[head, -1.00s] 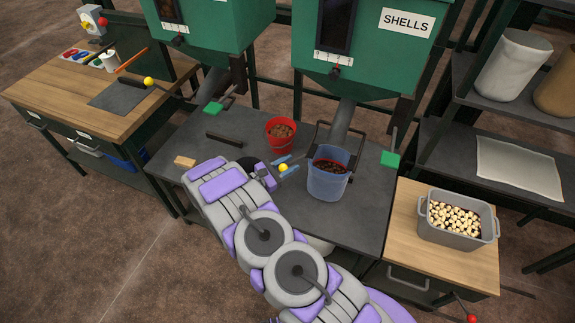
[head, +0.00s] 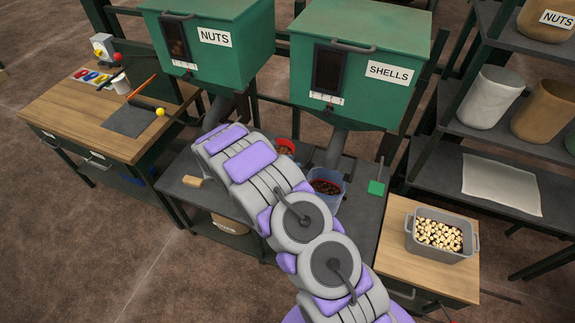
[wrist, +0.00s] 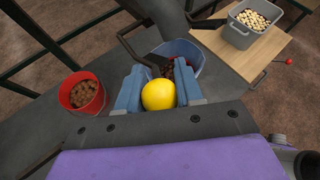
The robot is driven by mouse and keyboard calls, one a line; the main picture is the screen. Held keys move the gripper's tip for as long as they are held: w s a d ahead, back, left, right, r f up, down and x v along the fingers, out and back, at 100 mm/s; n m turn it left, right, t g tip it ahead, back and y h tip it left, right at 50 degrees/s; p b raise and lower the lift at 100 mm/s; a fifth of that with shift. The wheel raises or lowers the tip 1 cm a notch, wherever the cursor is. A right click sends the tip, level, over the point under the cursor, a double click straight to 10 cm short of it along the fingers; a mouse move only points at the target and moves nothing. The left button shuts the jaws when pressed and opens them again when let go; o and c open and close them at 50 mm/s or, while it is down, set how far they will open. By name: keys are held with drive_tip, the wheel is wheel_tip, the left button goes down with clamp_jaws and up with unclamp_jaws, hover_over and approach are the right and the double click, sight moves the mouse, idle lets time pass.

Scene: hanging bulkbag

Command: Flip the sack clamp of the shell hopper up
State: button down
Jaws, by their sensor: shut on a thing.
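The shell hopper (head: 350,65) is the green box labelled SHELLS, with a grey spout (head: 337,148) below it. In the wrist view my gripper (wrist: 160,92) is shut on a yellow knob (wrist: 158,96), one blue finger on each side. A dark bent bar (wrist: 124,37) of the clamp shows beyond the left finger. A blue bucket (wrist: 183,50) stands just beyond the fingers and also shows in the head view (head: 328,187). My arm hides the gripper in the head view.
A red bucket (wrist: 82,92) with brown contents stands at the left on the dark bench. A grey bin (head: 440,238) of nuts stands on the wooden table at the right. The NUTS hopper (head: 210,42) is at the left.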

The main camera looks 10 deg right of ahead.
drive_tip(key=shift+w+d+r+y+p, duration=0.2)
drive_tip(key=shift+w+r+p, duration=0.15)
drive_tip(key=shift+r, duration=0.25)
drive_tip(key=shift+w+d+r+y+p, duration=0.2)
drive_tip(key=shift+r+p, duration=0.2)
drive_tip(key=shift+r, duration=0.2)
drive_tip(key=shift+w+d+r+n+p, duration=0.35)
drive_tip(key=shift+w+r+n+p, duration=0.25)
drive_tip(key=shift+r+p, duration=0.2)
drive_tip(key=c, duration=0.8)
unclamp_jaws()
drive_tip(key=shift+w, duration=0.1)
drive_tip(key=shift+o, duration=0.2)
drive_tip(key=v, duration=1.7)
drive_tip(key=shift+a, duration=0.25)
drive_tip(key=shift+f, duration=0.1)
